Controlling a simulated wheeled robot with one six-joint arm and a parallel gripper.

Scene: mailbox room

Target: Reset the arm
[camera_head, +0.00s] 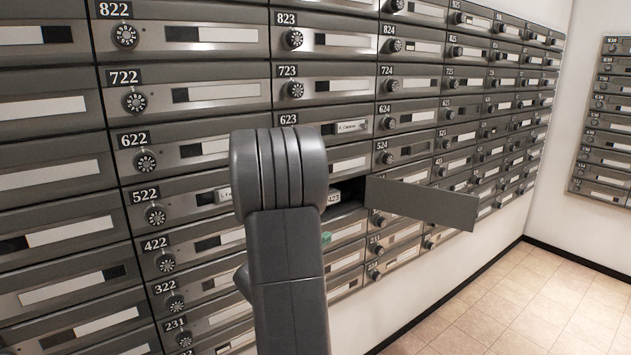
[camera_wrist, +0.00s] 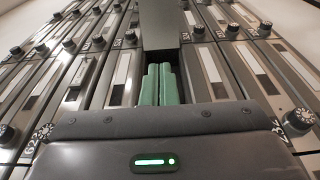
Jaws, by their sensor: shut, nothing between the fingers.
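My gripper (camera_wrist: 159,72) shows in the wrist view as two green fingers side by side, shut and empty. They point toward an open mailbox, whose door (camera_wrist: 163,24) is swung out beyond them. In the head view my arm (camera_head: 283,210) reaches up in front of the mailbox wall and hides most of the gripper; a small green patch (camera_head: 326,238) shows just right of it. The open door (camera_head: 425,202) juts out to the right of a dark opening (camera_head: 352,190). A label reading 423 shows beside that opening. Whether the fingers touch the mailbox cannot be told.
Rows of closed grey mailboxes (camera_head: 205,94) with dial locks fill the wall around my arm. A second bank of mailboxes (camera_head: 607,130) hangs on the right wall. The tiled floor (camera_head: 520,305) at the lower right is clear.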

